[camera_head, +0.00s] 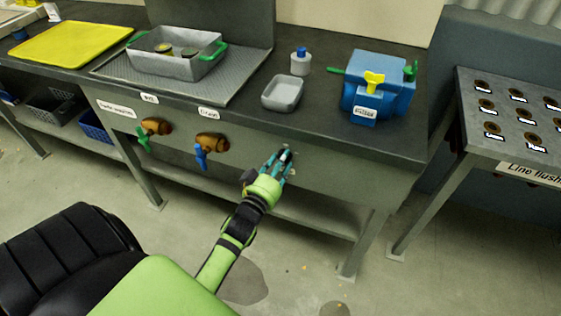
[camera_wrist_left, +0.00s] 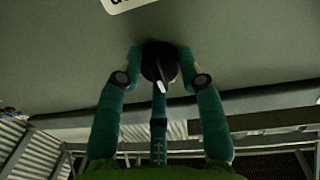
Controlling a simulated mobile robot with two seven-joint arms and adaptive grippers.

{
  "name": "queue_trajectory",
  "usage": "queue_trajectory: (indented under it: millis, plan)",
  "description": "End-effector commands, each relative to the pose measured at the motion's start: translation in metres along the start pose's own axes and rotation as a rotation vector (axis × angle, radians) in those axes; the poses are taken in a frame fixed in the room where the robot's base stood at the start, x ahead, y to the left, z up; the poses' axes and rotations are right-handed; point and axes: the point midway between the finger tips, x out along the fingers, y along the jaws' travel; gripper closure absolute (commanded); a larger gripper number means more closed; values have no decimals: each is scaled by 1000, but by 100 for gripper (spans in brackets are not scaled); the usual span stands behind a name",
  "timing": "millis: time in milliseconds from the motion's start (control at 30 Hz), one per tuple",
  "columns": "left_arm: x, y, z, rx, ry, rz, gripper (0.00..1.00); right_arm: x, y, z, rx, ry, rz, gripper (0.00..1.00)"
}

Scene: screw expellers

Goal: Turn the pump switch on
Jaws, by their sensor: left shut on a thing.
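The pump switch shows in the left wrist view as a round black knob (camera_wrist_left: 160,62) with a white pointer mark, on the grey front panel. The pointer is slanted a little. In the head view my left gripper (camera_head: 280,163) is at the front panel of the bench, right of the blue-handled valve. In the left wrist view my left gripper (camera_wrist_left: 160,80) has its teal fingers on both sides of the knob, shut on it. A white label (camera_wrist_left: 122,4) above the knob is cut off by the frame's top edge. My right gripper is not in view.
Two brass valves, with a green handle (camera_head: 144,138) and a blue handle (camera_head: 201,155), sit left on the panel. On the bench stand a grey tub (camera_head: 170,66), small tray (camera_head: 282,94) and blue machine (camera_head: 378,90). A perforated table (camera_head: 510,115) stands right.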

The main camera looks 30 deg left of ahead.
Motion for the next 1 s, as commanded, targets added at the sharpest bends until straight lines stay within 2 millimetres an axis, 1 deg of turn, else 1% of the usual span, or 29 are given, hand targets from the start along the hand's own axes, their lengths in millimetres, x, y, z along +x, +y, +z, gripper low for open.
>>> queue_trajectory:
  millis: [33, 367, 567, 767, 1000]
  plan:
    - [1, 0, -3, 6, 6, 1, 95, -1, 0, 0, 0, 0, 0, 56]
    - [1, 0, -4, 41, 6, 0, 95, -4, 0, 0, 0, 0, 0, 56]
    - [2, 0, -6, 111, 3, -1, 95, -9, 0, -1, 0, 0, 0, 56]
    - [2, 1, -8, 260, -7, -4, 95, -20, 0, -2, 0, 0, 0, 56]
    - [2, 2, -9, 488, -22, -8, 95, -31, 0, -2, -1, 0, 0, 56]
